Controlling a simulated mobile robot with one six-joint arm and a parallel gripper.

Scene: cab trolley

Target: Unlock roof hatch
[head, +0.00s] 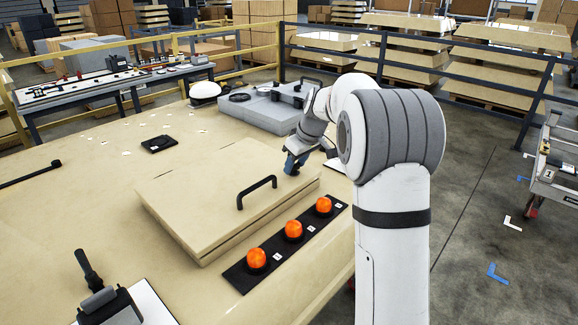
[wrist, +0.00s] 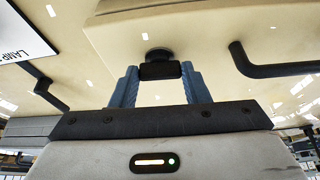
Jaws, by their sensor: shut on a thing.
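The roof hatch (head: 195,195) is a raised tan square panel on the tan roof surface, lying flat with no visible gap. A black bar handle (head: 257,189) stands on it; a black bar also shows at the right of the wrist view (wrist: 262,65). My gripper (head: 291,170) is at the panel's far right corner, pointing down. In the wrist view, its blue fingers (wrist: 158,76) are on both sides of a dark knob (wrist: 158,55) and shut on it. The knob is hidden in the head view, and its turned position cannot be told.
A black strip (head: 236,275) with three orange lamps (head: 293,230) runs along the hatch's near right side. A grey box (head: 262,115) with a handle and a white dome (head: 205,89) stand behind. A black lever (head: 88,268) rises at the front left. Railings (head: 470,90) stand beyond.

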